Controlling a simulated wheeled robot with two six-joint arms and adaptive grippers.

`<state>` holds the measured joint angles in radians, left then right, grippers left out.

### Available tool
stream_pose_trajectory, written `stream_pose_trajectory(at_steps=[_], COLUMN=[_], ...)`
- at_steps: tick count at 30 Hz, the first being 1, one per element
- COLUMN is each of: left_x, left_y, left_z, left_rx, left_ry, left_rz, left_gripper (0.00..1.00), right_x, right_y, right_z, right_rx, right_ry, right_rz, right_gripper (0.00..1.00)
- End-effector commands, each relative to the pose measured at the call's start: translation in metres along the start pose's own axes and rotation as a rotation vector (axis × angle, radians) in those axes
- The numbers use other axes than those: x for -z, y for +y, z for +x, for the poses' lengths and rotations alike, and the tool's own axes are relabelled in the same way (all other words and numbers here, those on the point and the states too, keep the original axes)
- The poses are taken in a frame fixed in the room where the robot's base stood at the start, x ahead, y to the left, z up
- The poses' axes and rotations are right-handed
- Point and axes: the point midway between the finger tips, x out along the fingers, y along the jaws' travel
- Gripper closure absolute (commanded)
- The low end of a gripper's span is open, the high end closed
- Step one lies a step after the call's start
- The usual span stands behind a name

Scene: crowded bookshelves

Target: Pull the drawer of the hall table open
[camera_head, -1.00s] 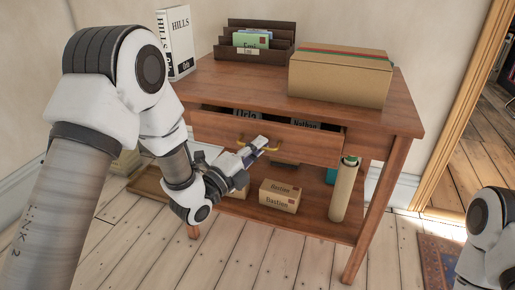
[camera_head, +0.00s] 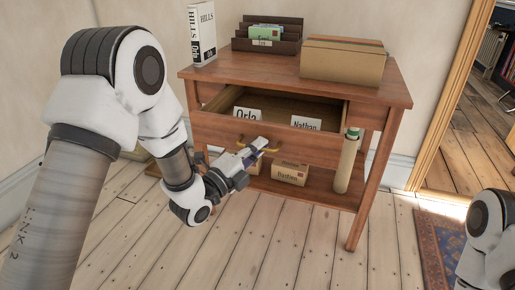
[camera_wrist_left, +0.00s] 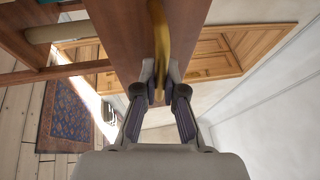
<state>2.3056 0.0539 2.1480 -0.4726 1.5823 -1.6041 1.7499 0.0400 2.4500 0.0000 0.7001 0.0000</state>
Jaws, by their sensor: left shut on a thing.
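The wooden hall table (camera_head: 385,92) stands against the wall. Its drawer (camera_head: 300,141) is pulled well out, and labels reading Orla (camera_head: 246,114) and Nathan (camera_head: 306,123) show inside. My left gripper (camera_head: 262,145) is at the brass handle on the drawer front, shut on it. In the left wrist view the brass handle (camera_wrist_left: 161,40) runs between the closed fingertips (camera_wrist_left: 160,80) of my left gripper. Part of my right arm shows at the right edge of the head view, but its gripper is out of view.
A cardboard file box (camera_head: 342,62), a letter rack (camera_head: 267,36) and a HILLS book (camera_head: 202,34) stand on the table top. A Bastien box (camera_head: 290,173) and a rolled tube (camera_head: 347,165) are on the lower shelf. The floor in front is clear.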

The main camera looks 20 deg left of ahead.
Motion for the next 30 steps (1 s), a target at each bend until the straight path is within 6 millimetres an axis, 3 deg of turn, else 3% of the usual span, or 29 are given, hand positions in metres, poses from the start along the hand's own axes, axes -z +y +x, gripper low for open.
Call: stream_pose_trajectory(at_steps=[5,6,8,20,23,30], left_x=[0.000,0.000,0.000,-0.001,-0.001,-0.002], left_y=[0.000,0.000,0.000,0.001,0.001,0.001], left_z=[0.000,0.000,0.000,-0.008,-0.025,-0.088], left_rx=[-0.001,-0.001,-0.001,-0.002,-0.002,-0.003], left_ry=[0.000,0.000,0.000,-0.002,-0.004,-0.006], left_rz=[0.000,0.000,0.000,-0.002,-0.005,-0.008], left_gripper=[1.00,0.84,0.65,0.65,0.65,0.65], right_x=[0.000,0.000,0.000,0.000,0.000,0.000], right_y=[0.000,0.000,0.000,0.000,0.000,0.000], right_z=[0.000,0.000,0.000,0.000,0.000,0.000], right_rx=[0.000,0.000,0.000,0.000,0.000,0.000], right_ry=[0.000,0.000,0.000,0.000,0.000,0.000], right_rz=[0.000,0.000,0.000,0.000,0.000,0.000], right_gripper=[1.00,1.00,1.00,1.00,1.00,1.00])
